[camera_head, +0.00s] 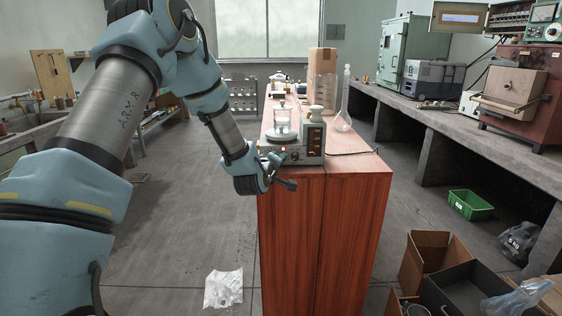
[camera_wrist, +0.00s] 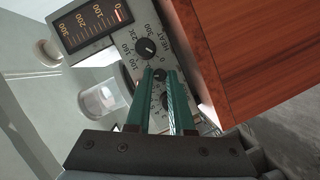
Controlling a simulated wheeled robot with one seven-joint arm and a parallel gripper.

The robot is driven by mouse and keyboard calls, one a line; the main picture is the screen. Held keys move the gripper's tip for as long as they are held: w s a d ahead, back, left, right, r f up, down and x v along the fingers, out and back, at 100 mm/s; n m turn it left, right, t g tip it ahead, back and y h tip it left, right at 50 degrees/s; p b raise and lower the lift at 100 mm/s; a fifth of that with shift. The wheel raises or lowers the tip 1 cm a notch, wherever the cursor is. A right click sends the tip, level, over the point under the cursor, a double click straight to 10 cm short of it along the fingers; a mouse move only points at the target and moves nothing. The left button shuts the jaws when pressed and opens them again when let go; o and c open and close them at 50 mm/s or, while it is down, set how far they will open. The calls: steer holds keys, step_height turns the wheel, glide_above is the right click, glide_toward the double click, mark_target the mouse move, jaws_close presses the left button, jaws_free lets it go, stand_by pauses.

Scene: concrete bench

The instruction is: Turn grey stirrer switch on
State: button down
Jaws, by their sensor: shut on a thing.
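The grey stirrer (camera_head: 312,145) stands on the near end of the wooden bench top, with a beaker (camera_head: 283,122) on its plate. In the wrist view its panel shows a HEAT knob (camera_wrist: 147,48) with a dial and a lit scale (camera_wrist: 96,22). My gripper (camera_head: 284,180) is low at the panel's front. In the wrist view the green fingers of my gripper (camera_wrist: 161,74) are close together on a small dark switch knob (camera_wrist: 160,76). The fingers partly hide it and the numbered dial (camera_wrist: 164,99) below. The switch's setting cannot be read.
The wooden cabinet (camera_head: 325,230) is right below my gripper. A flask (camera_head: 343,120) and a brown box (camera_head: 321,75) stand behind the stirrer. Open boxes (camera_head: 432,258) lie on the floor at right; a white bag (camera_head: 223,288) lies at left.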

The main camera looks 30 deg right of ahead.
steer(key=c, duration=1.1)
jaws_free()
steer(key=b+v, duration=0.2)
steer(key=v, duration=0.9)
steer(key=shift+f+b, duration=0.1)
steer(key=shift+b, duration=0.25)
steer(key=w+a+f+m+g+y+p, duration=0.2)
steer(key=a+y, duration=0.5)
steer(key=a, duration=1.1)
steer(key=s+a+m+g+y, duration=0.1)
steer(key=s+a+g, duration=0.1)
steer(key=s+a, duration=0.2)
steer(key=s+a+r+m+g+y, duration=0.1)
steer(key=s+a+g, duration=0.2)
steer(key=s+a, duration=0.2)
steer(key=s+a+g+y+p, duration=0.1)
steer(key=s+a+g+y, duration=0.1)
steer(key=s+a, duration=0.3)
steer(key=shift+s+a+r+m+g, duration=0.1)
steer(key=shift+a+m+g, duration=0.1)
steer(key=shift+a, duration=0.9)
steer(key=shift+s+a+r+m+g, duration=0.1)
steer(key=shift+s+a+m, duration=0.1)
steer(key=shift+a, duration=0.9)
